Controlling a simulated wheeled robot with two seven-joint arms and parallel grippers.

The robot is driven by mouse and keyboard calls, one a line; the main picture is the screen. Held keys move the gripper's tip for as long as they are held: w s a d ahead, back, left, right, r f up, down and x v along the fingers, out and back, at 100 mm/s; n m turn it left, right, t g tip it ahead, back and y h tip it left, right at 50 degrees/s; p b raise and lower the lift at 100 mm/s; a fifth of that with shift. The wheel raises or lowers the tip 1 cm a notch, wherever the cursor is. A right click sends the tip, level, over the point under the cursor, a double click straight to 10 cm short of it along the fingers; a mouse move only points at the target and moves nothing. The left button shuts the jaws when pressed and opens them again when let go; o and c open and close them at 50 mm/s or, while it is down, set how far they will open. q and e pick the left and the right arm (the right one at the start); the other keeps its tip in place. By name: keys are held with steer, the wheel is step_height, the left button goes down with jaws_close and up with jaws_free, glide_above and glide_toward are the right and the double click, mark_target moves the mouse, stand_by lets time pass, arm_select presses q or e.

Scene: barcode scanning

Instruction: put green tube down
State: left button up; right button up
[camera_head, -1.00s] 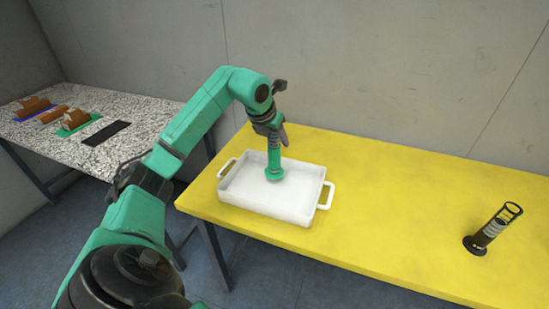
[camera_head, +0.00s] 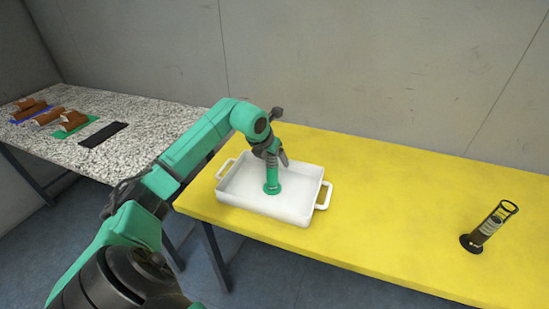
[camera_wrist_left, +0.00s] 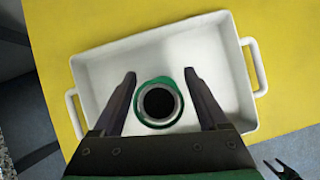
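The green tube (camera_head: 272,180) is upright in the white tray (camera_head: 312,204), its wide base low over or on the tray floor. In the left wrist view I look down on its round dark mouth (camera_wrist_left: 158,103). My left gripper (camera_head: 275,150) is around the tube's upper part; in the wrist view its two fingers (camera_wrist_left: 158,75) are spread on either side, with gaps to the tube. The tray (camera_wrist_left: 95,62) shows there too. A small dark part at the wrist view's lower right corner may be my right gripper (camera_wrist_left: 279,165); its state is unclear.
The tray stands on a yellow table (camera_head: 390,205). A speckled table (camera_head: 150,115) at the left holds brown items on coloured mats and a bare black mat (camera_head: 104,134). The yellow table between tray and holder is clear.

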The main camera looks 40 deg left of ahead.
arm_select(q)
steer(key=b+v, duration=0.2)
steer(key=v, duration=1)
steer(key=shift+r, duration=0.15)
